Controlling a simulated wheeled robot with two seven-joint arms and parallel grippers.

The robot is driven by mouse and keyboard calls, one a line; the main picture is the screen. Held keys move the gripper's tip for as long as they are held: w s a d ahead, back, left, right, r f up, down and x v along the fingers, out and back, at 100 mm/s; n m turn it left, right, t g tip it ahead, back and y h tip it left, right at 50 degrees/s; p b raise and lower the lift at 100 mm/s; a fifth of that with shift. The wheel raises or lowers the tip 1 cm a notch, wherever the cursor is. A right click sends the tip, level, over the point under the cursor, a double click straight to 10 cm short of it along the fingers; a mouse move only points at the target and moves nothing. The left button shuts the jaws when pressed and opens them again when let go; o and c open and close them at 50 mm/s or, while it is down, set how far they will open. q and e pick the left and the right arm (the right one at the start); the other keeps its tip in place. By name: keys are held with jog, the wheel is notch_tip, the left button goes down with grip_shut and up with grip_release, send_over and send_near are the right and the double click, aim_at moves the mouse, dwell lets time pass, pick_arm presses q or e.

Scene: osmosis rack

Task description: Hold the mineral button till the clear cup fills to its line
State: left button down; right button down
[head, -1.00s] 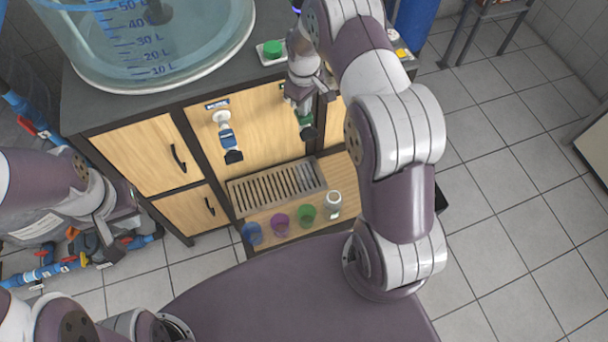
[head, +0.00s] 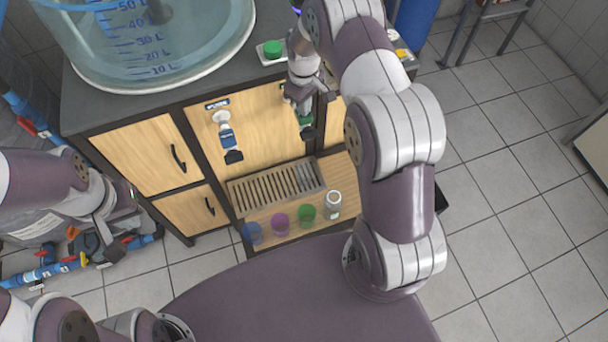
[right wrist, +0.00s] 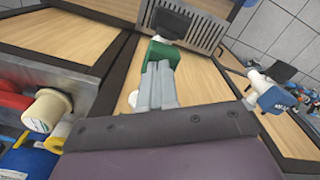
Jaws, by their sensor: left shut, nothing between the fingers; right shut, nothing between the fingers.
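My right gripper (head: 303,102) is shut and empty, its fingertips against or just over the green dispenser (head: 305,120) on the cabinet front. In the right wrist view the closed fingers (right wrist: 160,84) meet the green dispenser (right wrist: 162,52), whose black spout (right wrist: 172,24) points toward the grate. A pale, clear-looking vessel (head: 333,205) stands at the right end of the cup row. Pale streaks show on the right part of the drip grate (head: 250,194); I cannot tell whether they are a clear cup or liquid. No fill line is readable. My left gripper (head: 104,256) is shut and empty at far left.
A blue dispenser (head: 228,140) hangs left of the green one. Blue (head: 252,233), purple (head: 280,224) and green (head: 307,214) cups stand before the grate. A large water tank (head: 160,50) and green-capped item (head: 272,49) sit on the counter. Blue pipes lie near my left gripper.

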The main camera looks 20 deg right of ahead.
jog(key=shift+f, duration=0.45)
dwell(2.4)
jog(key=shift+r, duration=0.1)
dwell(2.1)
notch_tip(320, 180, up, 6)
jog(key=p, duration=0.4)
jog(key=shift+r, duration=0.2)
jog(key=shift+s+f, duration=0.1)
jog(key=shift+f, duration=0.1)
jog(key=shift+w, duration=0.2)
